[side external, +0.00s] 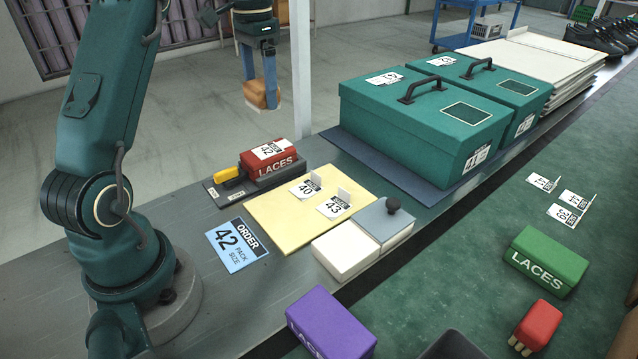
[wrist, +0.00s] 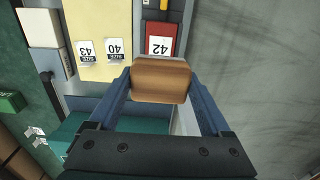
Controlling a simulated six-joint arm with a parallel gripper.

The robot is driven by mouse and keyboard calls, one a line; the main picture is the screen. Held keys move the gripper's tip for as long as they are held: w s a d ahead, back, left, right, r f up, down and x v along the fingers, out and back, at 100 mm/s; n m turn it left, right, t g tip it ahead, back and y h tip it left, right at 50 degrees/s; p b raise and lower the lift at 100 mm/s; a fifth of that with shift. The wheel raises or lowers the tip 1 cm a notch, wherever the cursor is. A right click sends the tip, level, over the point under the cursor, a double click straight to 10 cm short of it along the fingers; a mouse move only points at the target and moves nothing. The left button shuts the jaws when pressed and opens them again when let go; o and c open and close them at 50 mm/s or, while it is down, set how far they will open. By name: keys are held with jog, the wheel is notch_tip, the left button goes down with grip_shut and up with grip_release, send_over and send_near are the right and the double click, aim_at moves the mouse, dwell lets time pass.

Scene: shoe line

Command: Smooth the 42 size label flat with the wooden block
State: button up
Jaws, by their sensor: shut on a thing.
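My gripper (side external: 262,80) is shut on the wooden block (side external: 262,97) and holds it in the air, behind the work surface in the side view. In the wrist view the block (wrist: 160,80) sits between the two blue fingers. The 42 size label (side external: 270,149) lies on top of the red LACES box (side external: 272,160), and the block is well apart from it. In the wrist view the 42 label (wrist: 159,46) shows just above the block. Whether the label lies fully flat is too small to tell.
A yellow sheet (side external: 270,217) holds the 40 and 43 labels, each with a raised tab. A yellow-handled tool (side external: 229,174) lies beside the red box. Green lidded boxes (side external: 420,130) stand to the right. A blue order card (side external: 237,245) lies in front. A white post (side external: 301,80) stands near my gripper.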

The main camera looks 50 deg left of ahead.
aim_at(266, 150)
jog(key=shift+f, duration=4.85)
jog(key=shift+s+r, duration=0.1)
jog(key=shift+s, duration=1.95)
jog(key=shift+w, duration=2.1)
jog(key=shift+r, duration=3.85)
